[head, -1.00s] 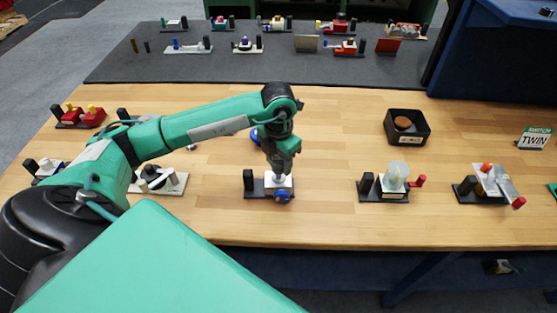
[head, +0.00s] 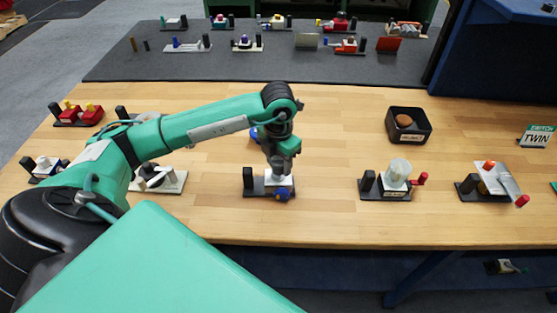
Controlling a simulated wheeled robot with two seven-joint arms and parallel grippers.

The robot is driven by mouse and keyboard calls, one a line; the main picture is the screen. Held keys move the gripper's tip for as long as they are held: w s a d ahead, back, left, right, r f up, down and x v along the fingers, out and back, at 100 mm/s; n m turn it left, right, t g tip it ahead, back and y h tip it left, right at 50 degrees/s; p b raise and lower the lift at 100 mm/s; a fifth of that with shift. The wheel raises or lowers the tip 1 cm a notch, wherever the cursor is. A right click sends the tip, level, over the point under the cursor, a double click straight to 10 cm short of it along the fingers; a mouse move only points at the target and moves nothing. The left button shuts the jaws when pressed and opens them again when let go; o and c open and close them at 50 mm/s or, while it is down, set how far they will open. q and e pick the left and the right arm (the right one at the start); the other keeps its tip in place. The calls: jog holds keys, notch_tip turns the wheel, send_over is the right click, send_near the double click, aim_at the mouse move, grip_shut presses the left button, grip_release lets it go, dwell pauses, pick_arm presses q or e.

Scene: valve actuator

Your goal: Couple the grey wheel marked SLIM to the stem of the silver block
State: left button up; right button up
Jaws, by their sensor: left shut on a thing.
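My left gripper (head: 282,170) points down over a small silver-white block (head: 280,180) at the middle of the wooden bench. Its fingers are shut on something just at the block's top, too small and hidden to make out. The block sits on a dark base (head: 253,187) with a black post at its left and a blue round part (head: 282,194) on its front. The stem is hidden under the gripper. I cannot read a SLIM mark or single out the grey wheel. My right gripper is not in view.
A block with a pale dome and red handle (head: 397,176) and a silver-plated unit (head: 495,180) stand to the right. A black bin (head: 408,126) holds a brown round thing. A blue part (head: 254,134) lies behind my arm. The bench's front edge is near.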

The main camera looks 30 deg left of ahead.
aim_at(279, 158)
pick_arm(q)
jog(key=shift+f+b, duration=0.95)
jog(key=shift+f, duration=0.2)
jog(key=o, duration=1.1)
jog(key=shift+c, duration=0.2)
jog(key=shift+r, duration=0.15)
notch_tip(279, 158, up, 12)
jog(key=shift+f+b, duration=0.1)
jog(key=shift+b, duration=0.95)
jog(key=shift+r, duration=0.9)
